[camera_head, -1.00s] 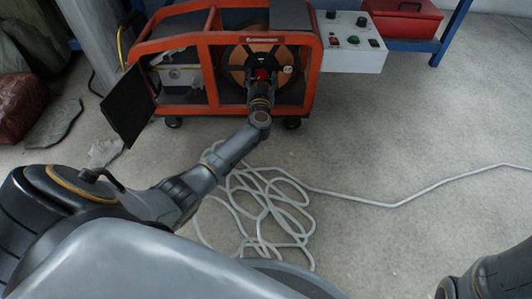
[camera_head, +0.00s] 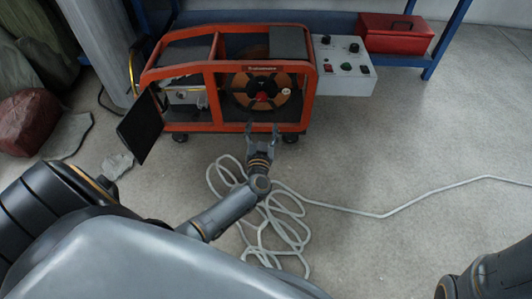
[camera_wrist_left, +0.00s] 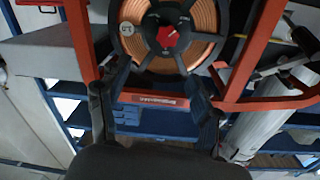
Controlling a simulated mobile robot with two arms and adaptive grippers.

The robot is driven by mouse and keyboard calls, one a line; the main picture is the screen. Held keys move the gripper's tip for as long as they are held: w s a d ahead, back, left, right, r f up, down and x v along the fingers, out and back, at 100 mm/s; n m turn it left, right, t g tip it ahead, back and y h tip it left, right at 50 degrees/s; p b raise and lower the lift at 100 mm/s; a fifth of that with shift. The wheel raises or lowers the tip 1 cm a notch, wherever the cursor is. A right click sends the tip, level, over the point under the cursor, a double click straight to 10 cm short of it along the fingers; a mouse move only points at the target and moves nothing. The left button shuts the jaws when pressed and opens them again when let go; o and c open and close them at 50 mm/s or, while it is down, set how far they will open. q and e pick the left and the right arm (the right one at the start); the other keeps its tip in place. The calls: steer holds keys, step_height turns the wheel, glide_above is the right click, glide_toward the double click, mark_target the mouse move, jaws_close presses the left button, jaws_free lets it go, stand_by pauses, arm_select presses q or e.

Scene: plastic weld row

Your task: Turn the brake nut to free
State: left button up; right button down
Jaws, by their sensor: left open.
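The brake nut (camera_head: 262,97) is a small red knob at the hub of the copper wire spool inside the orange frame. In the left wrist view the red nut (camera_wrist_left: 168,36) shows on the dark hub of the spool (camera_wrist_left: 203,20), with small marks around it that I cannot read. My left gripper (camera_head: 262,128) is open and empty, in front of and below the spool, apart from the nut. Its two fingers (camera_wrist_left: 160,82) show spread in the left wrist view, and the nut lies beyond them. Only part of my right arm shows at the lower right; its gripper is out of view.
The orange machine frame (camera_head: 210,85) surrounds the spool, with a dark panel (camera_head: 144,125) at its left. A grey control box (camera_head: 343,70) stands at its right. A coiled pale cable (camera_head: 285,225) lies on the floor. The floor at right is mostly clear.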

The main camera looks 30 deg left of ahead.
arm_select(q)
steer(key=s+d+m+g+h+p, duration=0.3)
steer(key=s+d+m+h+p, duration=0.2)
steer(key=p, duration=1.6)
steer(key=s+d+h, duration=0.3)
steer(key=s+d, duration=0.1)
steer(key=s, duration=0.3)
steer(key=shift+s+f, duration=0.2)
steer(key=shift+s, duration=0.05)
steer(key=shift+d, duration=0.1)
